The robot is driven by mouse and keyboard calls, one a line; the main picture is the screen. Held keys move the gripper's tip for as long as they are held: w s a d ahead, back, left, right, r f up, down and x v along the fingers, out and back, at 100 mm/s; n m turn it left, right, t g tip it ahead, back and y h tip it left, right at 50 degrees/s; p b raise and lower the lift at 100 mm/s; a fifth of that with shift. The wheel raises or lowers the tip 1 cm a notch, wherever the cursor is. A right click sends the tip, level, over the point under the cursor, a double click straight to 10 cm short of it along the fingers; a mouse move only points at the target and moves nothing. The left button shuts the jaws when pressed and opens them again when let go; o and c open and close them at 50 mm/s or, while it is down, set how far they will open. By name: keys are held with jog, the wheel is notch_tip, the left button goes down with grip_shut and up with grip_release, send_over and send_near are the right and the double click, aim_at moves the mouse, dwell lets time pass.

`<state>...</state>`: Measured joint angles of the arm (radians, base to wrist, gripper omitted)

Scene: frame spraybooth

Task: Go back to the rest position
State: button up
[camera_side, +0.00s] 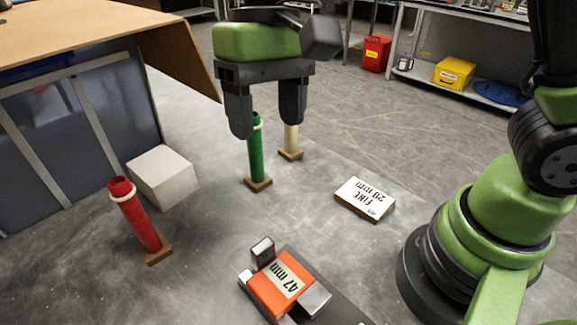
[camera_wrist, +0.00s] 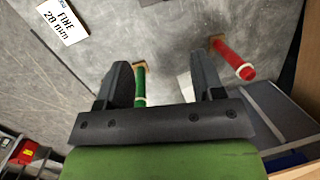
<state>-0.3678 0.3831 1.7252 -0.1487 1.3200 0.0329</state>
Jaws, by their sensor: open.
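My gripper (camera_side: 266,112) is open and empty, above the grey surface. In the side view its fingers hang over and in front of the upper part of a green post (camera_side: 255,155) that stands upright on a small wooden base. In the wrist view (camera_wrist: 166,85) the green post (camera_wrist: 140,84) shows between the two fingers, nearer the left one; I cannot tell whether they touch. A pale ring sits on the green post. A cream post (camera_side: 291,140) stands behind the green one.
A white block (camera_side: 163,177) stands beside the red post, near a booth with a wooden top (camera_side: 70,30). An orange "47 mm" block (camera_side: 279,283) sits in a holder in front. Open surface lies between them.

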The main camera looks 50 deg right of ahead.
jog(key=s+d+r+m+t, duration=0.2)
jog(key=s+d+r+t, duration=0.5)
jog(key=s+d, duration=0.4)
jog(key=shift+s+r+t, duration=0.3)
jog(key=shift+s+t, duration=0.1)
jog(key=shift+t, duration=0.5)
